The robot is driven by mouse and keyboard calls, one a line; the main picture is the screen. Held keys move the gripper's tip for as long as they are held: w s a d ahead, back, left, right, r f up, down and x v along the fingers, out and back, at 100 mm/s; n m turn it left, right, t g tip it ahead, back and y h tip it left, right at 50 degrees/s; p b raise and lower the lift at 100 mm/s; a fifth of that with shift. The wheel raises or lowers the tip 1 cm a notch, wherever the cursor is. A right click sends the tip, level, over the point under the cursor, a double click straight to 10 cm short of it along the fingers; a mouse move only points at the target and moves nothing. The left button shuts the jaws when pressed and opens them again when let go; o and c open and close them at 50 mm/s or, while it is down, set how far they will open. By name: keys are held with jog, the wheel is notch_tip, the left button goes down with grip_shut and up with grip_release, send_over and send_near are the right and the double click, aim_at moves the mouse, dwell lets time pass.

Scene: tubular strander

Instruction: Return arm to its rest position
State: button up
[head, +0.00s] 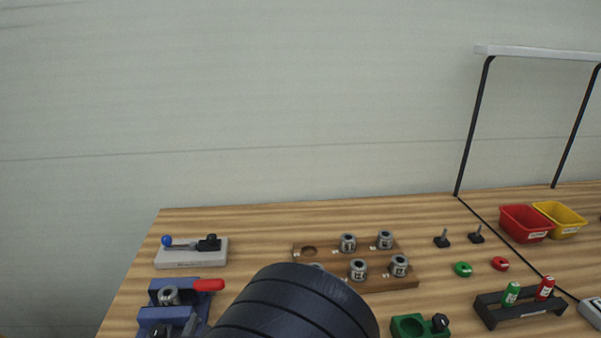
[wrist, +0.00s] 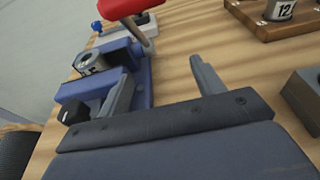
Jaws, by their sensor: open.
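My gripper (wrist: 163,88) shows in the wrist view with its two fingers apart and nothing between them. It is above the table, near a blue fixture (wrist: 140,82) with a red-handled lever (wrist: 122,7). A grey metal bushing (wrist: 95,61) sits in that fixture. In the head view a black rounded part of my arm (head: 295,305) covers the front middle of the table, and the gripper itself is hidden. The blue fixture (head: 157,316) and its red handle (head: 208,285) stand left of the arm.
A wooden rack (head: 405,283) holds several bushings, with one empty hole. A grey clamp block (head: 190,258) stands back left. A green fixture (head: 408,327), a black holder (head: 520,314) with green and red cylinders, and red (head: 525,223) and yellow (head: 560,218) bins stand right. A black-legged frame (head: 476,125) rises behind.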

jog(key=shift+s+f+t+b, duration=0.2)
jog(key=shift+f+t+b, duration=1.45)
jog(key=shift+b, duration=1.65)
jog(key=shift+g+y, duration=0.3)
jog(key=shift+g, duration=0.05)
jog(key=s, duration=0.7)
jog(key=shift+s+d+r, duration=0.15)
jog(key=shift+s+d, duration=0.15)
jog(key=shift+d, duration=0.05)
jog(key=shift+s+d, duration=0.15)
jog(key=shift+s, duration=0.4)
jog(key=shift+w, duration=0.1)
